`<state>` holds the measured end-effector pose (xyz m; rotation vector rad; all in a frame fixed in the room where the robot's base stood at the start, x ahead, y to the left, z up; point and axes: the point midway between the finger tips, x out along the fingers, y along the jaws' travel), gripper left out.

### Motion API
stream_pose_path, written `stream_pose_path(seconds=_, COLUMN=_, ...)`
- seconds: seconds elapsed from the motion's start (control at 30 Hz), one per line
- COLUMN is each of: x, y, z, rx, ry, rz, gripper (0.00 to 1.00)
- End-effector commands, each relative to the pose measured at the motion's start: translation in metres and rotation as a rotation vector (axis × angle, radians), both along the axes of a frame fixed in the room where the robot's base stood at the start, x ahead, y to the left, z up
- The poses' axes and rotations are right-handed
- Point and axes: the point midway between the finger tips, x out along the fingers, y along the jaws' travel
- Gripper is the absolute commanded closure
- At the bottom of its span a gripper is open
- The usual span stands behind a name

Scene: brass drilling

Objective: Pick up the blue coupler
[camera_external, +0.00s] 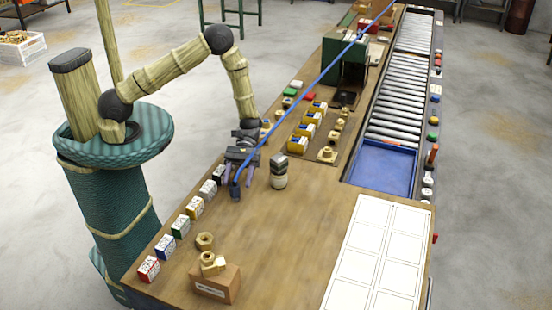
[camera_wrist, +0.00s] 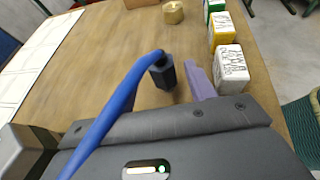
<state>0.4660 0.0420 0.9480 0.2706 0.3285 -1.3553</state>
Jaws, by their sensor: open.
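The blue coupler is a blue hose (camera_external: 312,84) with a dark end fitting (camera_external: 235,190). The hose slants from the top right down to the near part of the wooden bench. In the wrist view the hose (camera_wrist: 115,105) crosses from lower left to the dark fitting (camera_wrist: 162,74), which stands roughly upright. My gripper (camera_external: 237,180) is low over the bench with its purple fingers apart. In the wrist view the right finger (camera_wrist: 201,80) shows beside the fitting with a gap; the left finger is mostly hidden behind the hose. I cannot tell whether either finger touches the fitting.
A row of labelled boxes (camera_external: 180,226) lines the bench's left edge, close to my gripper. A grey-and-white stack (camera_external: 279,172) stands just right of it. Brass nuts (camera_external: 205,240) and a cardboard box (camera_external: 217,284) are nearer. A white gridded panel (camera_external: 375,257) lies right.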

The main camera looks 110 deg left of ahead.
Motion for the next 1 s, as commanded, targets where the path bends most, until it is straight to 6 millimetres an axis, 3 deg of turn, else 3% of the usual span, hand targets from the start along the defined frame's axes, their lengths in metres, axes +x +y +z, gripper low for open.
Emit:
stream_pose_path(seconds=0.4, x=0.006, y=-0.047, z=-0.014, rx=-0.003, ry=0.003, rz=-0.002, gripper=0.45)
stream_pose_path(seconds=0.97, x=0.007, y=-0.048, z=-0.016, rx=-0.001, ry=0.000, rz=0.000, gripper=0.45)
stream_pose_path(seconds=1.0, x=0.007, y=-0.048, z=-0.016, rx=-0.001, ry=0.000, rz=0.000, gripper=0.51)
